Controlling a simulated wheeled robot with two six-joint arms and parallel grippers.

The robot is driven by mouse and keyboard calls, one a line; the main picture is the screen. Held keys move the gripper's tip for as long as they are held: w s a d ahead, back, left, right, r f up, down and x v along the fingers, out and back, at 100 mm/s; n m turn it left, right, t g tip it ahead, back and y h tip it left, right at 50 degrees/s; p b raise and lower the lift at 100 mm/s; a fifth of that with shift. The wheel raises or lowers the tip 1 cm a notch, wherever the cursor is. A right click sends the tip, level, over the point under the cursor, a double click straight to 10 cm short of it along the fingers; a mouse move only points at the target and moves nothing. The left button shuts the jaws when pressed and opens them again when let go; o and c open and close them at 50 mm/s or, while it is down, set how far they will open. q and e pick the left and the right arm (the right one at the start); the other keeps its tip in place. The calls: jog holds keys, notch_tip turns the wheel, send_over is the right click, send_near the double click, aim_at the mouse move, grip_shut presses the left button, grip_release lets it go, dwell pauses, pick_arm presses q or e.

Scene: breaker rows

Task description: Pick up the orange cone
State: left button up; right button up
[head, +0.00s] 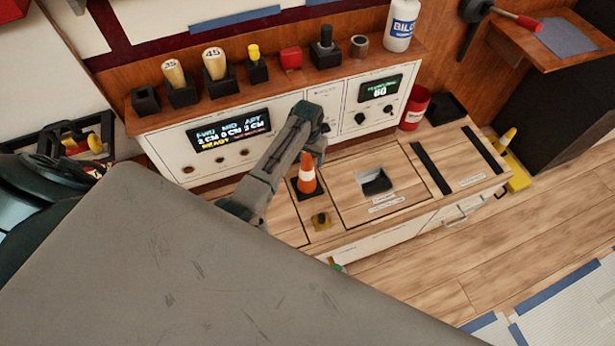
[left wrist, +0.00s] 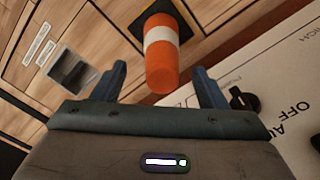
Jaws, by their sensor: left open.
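The orange cone (head: 307,175) has a white band and a dark square base, and stands upright on the wooden counter top. In the left wrist view the cone (left wrist: 161,55) shows between the two blue fingers of my left gripper (left wrist: 160,85), its orange top toward me. The fingers are apart, with gaps on both sides of the cone. In the head view my left gripper (head: 318,140) is beside and above the cone, partly hidden by its own arm. My right gripper is not in view.
A white panel with a lit display (head: 229,131) and knobs stands behind the cone. A shelf (head: 220,103) above it holds several small items. A recessed square opening (head: 377,183) lies right of the cone. A red can (head: 414,108) stands at the back right.

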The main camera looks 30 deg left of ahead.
aim_at(307, 173)
pick_arm(q)
jog(key=f, duration=0.3)
jog(key=shift+s+a+f, duration=0.1)
jog(key=shift+s+f, duration=0.05)
jog(key=shift+s, duration=0.1)
jog(key=shift+w+f, duration=0.15)
jog(key=shift+f, duration=0.25)
grip_shut()
